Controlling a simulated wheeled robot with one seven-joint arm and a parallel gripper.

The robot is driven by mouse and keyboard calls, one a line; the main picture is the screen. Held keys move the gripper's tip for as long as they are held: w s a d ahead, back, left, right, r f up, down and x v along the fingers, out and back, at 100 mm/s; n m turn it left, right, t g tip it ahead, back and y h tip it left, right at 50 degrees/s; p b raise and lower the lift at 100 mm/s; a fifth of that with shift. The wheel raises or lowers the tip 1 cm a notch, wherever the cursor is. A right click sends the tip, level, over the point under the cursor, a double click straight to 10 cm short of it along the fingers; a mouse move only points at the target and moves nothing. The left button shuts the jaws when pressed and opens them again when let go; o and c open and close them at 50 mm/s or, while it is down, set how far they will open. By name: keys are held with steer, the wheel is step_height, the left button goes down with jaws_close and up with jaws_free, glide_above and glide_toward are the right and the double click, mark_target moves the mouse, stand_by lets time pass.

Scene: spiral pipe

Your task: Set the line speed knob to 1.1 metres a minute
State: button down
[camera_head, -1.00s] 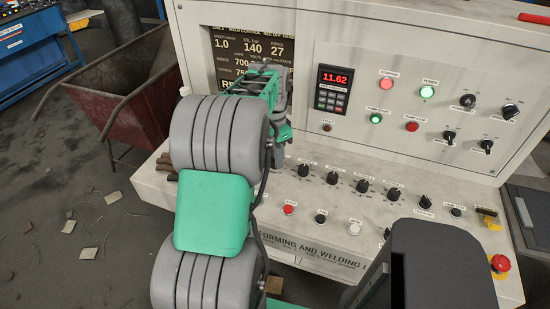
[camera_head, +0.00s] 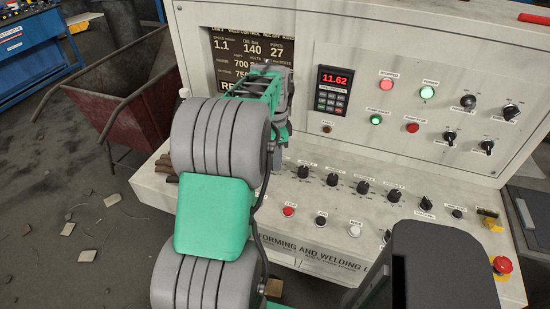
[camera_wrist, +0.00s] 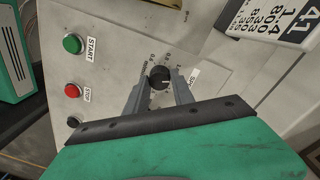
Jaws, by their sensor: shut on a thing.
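The line speed knob (camera_wrist: 159,79) is a black round knob with a pale pointer mark, in the wrist view on the sloping panel. A printed scale with small numbers runs around it. My gripper (camera_wrist: 160,88) has its two grey fingers on either side of the knob, shut on it. In the head view my arm hides the knob and the fingers. The display screen (camera_head: 224,46) in the head view reads 1.1 under its speed heading, with 140 and 27 beside it.
A green START button (camera_wrist: 72,43) and a red STOP button (camera_wrist: 70,90) lie left of the knob in the wrist view. More black knobs (camera_head: 332,179) line the console to the right of my arm. A red emergency button (camera_head: 502,265) is at the far right.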

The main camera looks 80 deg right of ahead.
steer(key=c, duration=1.1)
jaws_free()
steer(key=shift+r, duration=0.1)
steer(key=r, duration=0.7)
steer(key=shift+w+d+r, duration=0.1)
steer(key=shift+d+r, duration=0.1)
steer(key=shift+r, duration=0.15)
